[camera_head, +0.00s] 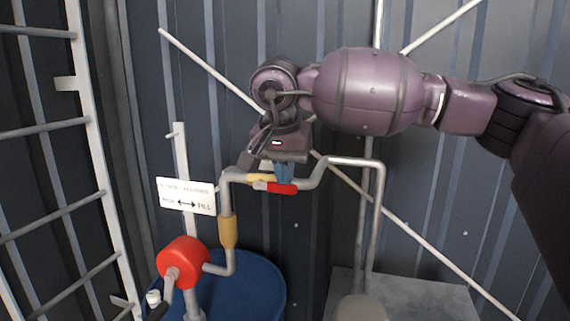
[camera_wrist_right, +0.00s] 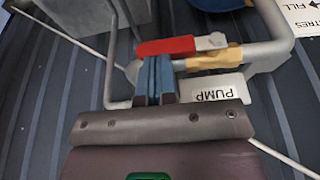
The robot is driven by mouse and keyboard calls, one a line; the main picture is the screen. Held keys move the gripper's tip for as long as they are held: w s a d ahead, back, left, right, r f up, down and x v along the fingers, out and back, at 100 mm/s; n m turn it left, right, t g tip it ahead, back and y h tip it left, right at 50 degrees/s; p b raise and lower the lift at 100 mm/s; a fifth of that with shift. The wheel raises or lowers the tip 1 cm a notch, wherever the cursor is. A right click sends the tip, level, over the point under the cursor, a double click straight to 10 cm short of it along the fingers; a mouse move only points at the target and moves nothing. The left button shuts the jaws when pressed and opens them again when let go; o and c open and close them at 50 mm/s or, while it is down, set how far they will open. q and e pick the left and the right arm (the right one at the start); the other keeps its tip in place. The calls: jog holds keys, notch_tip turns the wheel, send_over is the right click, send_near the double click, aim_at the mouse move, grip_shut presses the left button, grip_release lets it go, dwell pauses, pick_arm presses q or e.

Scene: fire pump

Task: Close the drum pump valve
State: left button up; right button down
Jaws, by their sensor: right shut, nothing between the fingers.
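The valve's red handle (camera_head: 282,188) lies roughly along the pipe, beside a yellow section (camera_head: 262,179). The handle also shows in the right wrist view (camera_wrist_right: 165,46), with its metal end to the right. My right gripper (camera_head: 284,172) points down at the handle with its blue fingers together and empty. In the right wrist view the fingers (camera_wrist_right: 152,78) cross behind the red handle, close to it; I cannot tell whether they touch. A blue drum (camera_head: 262,285) stands below, with a red round pump part (camera_head: 183,262) above it. My left gripper is not in view.
A white FILL sign (camera_head: 187,195) hangs left of the pipe; a PUMP label (camera_wrist_right: 217,92) shows in the wrist view. A grey pipe (camera_head: 376,220) runs down on the right. A white ladder-like frame (camera_head: 95,150) stands at left, and a corrugated wall lies behind.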

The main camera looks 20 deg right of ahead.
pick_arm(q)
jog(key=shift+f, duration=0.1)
pick_arm(e)
jog(key=b, duration=0.1)
jog(key=f+t+y+b, duration=0.1)
jog(key=b, duration=0.1)
jog(key=shift+s+d, duration=0.15)
jog(key=shift+d, duration=0.05)
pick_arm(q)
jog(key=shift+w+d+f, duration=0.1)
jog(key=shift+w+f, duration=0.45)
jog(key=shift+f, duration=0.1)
pick_arm(e)
jog(key=shift+r, duration=0.15)
